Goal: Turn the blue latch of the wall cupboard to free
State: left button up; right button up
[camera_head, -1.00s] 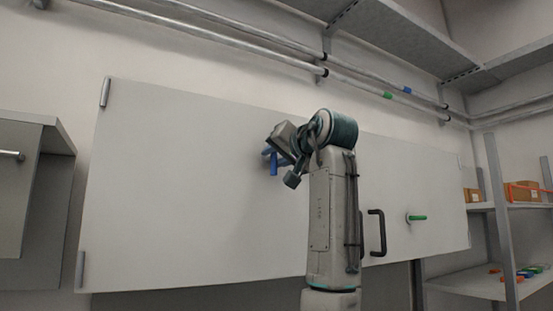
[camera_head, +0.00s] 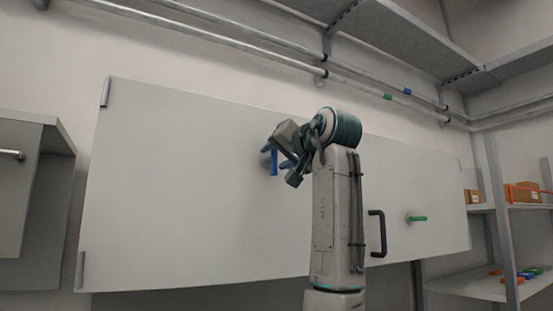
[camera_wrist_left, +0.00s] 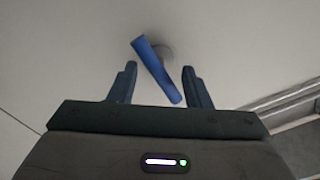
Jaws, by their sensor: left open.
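The wall cupboard (camera_head: 180,200) has a wide pale door front. Its blue latch (camera_head: 274,163) is a short lever on a round mount, hanging roughly straight down in the head view, partly hidden by my gripper. My left gripper (camera_head: 285,167) is open at the latch, coming in from its right side. In the left wrist view, the blue latch (camera_wrist_left: 158,72) lies slanted between the two spread fingers (camera_wrist_left: 159,70), with a visible gap at the left finger. Its lower end is close to the right finger; I cannot tell whether they touch. My right gripper is not in view.
A black pull handle (camera_head: 377,233) and a green latch (camera_head: 417,218) are on the cupboard's right part. Pipes (camera_head: 230,35) run along the wall above. A shelf rack (camera_head: 497,210) with boxes stands at the right, and a grey cabinet (camera_head: 30,200) at the left.

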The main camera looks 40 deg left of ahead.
pick_arm(q)
jog(key=b+v, duration=0.3)
jog(key=v, duration=0.7)
jog(key=shift+f, duration=0.1)
